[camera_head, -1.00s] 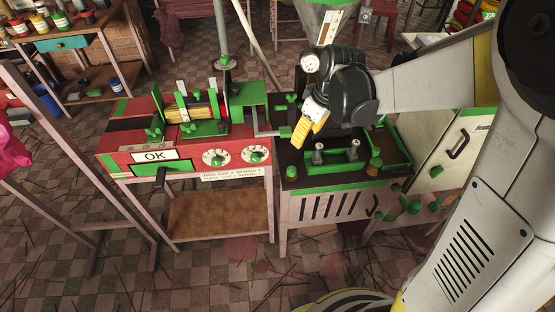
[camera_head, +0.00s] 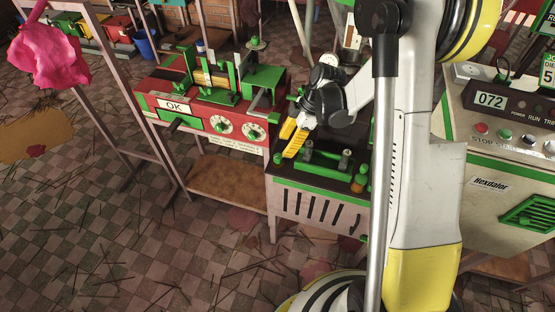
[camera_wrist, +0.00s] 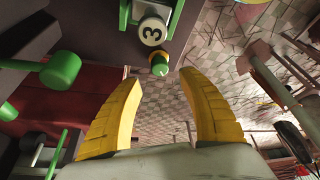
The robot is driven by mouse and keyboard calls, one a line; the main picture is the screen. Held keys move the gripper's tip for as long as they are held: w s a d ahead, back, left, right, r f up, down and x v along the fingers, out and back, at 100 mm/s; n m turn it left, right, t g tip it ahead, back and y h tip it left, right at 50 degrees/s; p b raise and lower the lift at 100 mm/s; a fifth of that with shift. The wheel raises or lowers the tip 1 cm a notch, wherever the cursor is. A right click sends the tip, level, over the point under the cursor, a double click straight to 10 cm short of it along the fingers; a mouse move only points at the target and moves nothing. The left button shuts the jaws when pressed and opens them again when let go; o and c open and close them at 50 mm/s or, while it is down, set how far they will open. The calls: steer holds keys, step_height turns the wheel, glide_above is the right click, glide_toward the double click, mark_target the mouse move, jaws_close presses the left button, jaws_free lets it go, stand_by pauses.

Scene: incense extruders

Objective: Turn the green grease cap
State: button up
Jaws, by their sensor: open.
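In the wrist view a small green cap (camera_wrist: 160,66) with a brass-coloured collar lies just beyond and between my fingertips. My gripper (camera_wrist: 160,78) is open, its two yellow fingers spread with nothing between them. In the head view my gripper (camera_head: 288,151) points down at the front left of the dark machine top. A small green knob (camera_head: 277,158) is just below its fingers there. A green-topped, orange-brown piece (camera_head: 359,182) stands at the front right corner. I cannot tell for sure which one the wrist view shows.
A red machine (camera_head: 190,112) with dials and an OK plate stands left of the dark machine. A console (camera_head: 500,115) reading 072 is at the right. In the wrist view a larger green knob (camera_wrist: 60,71) is at the left.

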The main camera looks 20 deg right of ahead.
mark_target(279, 156)
steer(key=b+x, duration=0.2)
steer(key=x, duration=0.5)
steer(key=shift+c, duration=0.2)
jaws_close()
